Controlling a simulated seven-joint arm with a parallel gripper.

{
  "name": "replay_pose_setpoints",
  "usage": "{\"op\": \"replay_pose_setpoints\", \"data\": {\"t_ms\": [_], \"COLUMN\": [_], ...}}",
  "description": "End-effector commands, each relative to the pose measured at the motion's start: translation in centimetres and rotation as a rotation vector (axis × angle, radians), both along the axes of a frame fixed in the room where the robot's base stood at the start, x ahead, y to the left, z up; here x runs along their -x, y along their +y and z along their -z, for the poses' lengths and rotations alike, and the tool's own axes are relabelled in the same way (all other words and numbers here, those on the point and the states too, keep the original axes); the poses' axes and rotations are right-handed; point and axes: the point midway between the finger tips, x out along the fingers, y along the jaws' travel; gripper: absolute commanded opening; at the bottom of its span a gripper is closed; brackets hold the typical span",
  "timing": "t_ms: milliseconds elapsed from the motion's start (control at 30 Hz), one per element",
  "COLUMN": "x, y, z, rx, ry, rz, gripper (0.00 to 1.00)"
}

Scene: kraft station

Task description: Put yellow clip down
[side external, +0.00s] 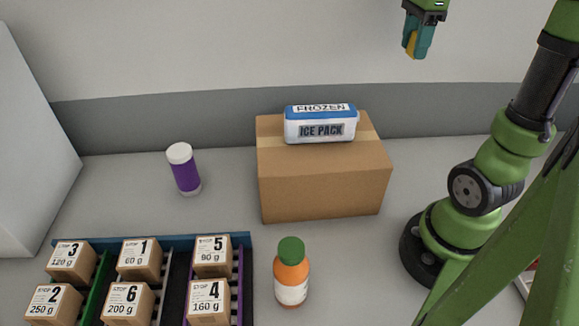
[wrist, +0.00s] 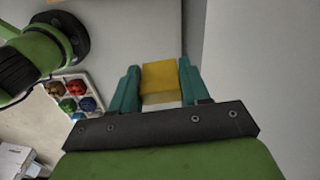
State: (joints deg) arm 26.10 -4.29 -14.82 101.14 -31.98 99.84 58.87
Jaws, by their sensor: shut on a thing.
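The yellow clip (wrist: 160,80) shows in the wrist view as a yellow block between the two teal fingers of my gripper (wrist: 158,88). The fingers are shut on it, one on each side. In the side external view my gripper (side external: 416,45) is high at the top, well above the table and to the right of the cardboard box. A bit of the yellow clip (side external: 412,45) shows at its fingers there; the rest is hidden.
A cardboard box (side external: 320,185) carries an ice pack (side external: 320,127). A purple bottle (side external: 184,170) and an orange bottle (side external: 291,275) stand on the table. Numbered small boxes sit in a rack (side external: 245,270) at front left. A tray of coloured pieces (wrist: 96,88) shows in the wrist view.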

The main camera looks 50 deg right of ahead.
Motion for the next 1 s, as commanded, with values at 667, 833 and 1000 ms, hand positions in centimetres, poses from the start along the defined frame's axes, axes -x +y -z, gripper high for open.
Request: {"op": "replay_pose_setpoints", "data": {"t_ms": [667,833,1000], "x": [2.1,2.0,2.0], "y": [-0.9,-1.0,-1.0], "z": [14.1,18.4,21.0], "rx": [-0.009,-0.007,-0.007], "ry": [0.008,0.004,0.003], "rz": [0.088,0.087,0.086], "gripper": [0.17,0.17,0.17]}}
